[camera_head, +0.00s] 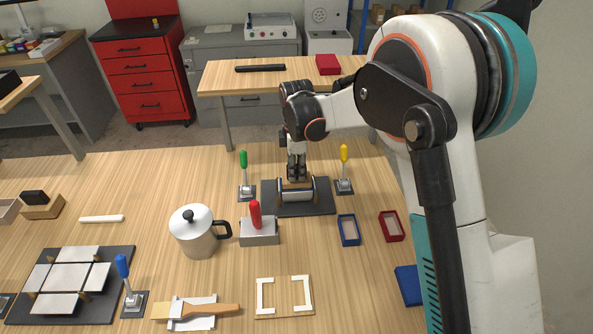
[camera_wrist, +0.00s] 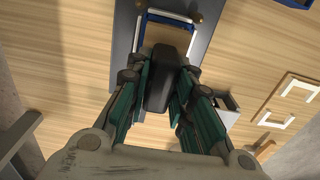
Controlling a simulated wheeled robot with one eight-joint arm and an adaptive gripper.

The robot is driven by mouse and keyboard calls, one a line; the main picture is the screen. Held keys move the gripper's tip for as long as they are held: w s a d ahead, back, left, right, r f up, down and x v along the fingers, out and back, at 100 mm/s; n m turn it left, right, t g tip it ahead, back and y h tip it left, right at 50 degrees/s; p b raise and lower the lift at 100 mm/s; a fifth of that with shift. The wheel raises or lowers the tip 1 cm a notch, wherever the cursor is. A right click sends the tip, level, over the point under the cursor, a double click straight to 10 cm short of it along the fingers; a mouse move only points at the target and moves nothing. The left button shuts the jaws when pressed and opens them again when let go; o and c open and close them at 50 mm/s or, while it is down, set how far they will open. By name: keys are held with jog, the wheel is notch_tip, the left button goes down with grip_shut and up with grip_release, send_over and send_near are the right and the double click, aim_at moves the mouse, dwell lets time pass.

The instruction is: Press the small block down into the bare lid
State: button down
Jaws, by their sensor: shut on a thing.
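My gripper (camera_wrist: 163,100) is shut on a black block (camera_wrist: 164,72), held between its green-sided fingers. In the head view my gripper (camera_head: 296,172) points down over the dark forming plate (camera_head: 325,207). A blue-edged, pale-lined piece (camera_wrist: 168,17) lies on that plate between brass-coloured posts, just beyond the block in the wrist view. The gap between block and piece cannot be judged. A small blue open frame (camera_head: 348,230) and a small red one (camera_head: 391,226) stand on the table to the right. I cannot tell which piece is the bare lid.
Green (camera_head: 244,175) and yellow (camera_head: 344,170) handled clamps flank the plate. A red-handled grey block (camera_head: 259,228) and a metal pot (camera_head: 197,231) stand in front. A white-cornered wooden board (camera_head: 284,296) lies nearer. A dark block (camera_head: 34,197) rests in a wooden holder at left.

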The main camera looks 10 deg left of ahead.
jog(key=shift+r+p, duration=1.2)
jog(key=shift+r, duration=1.45)
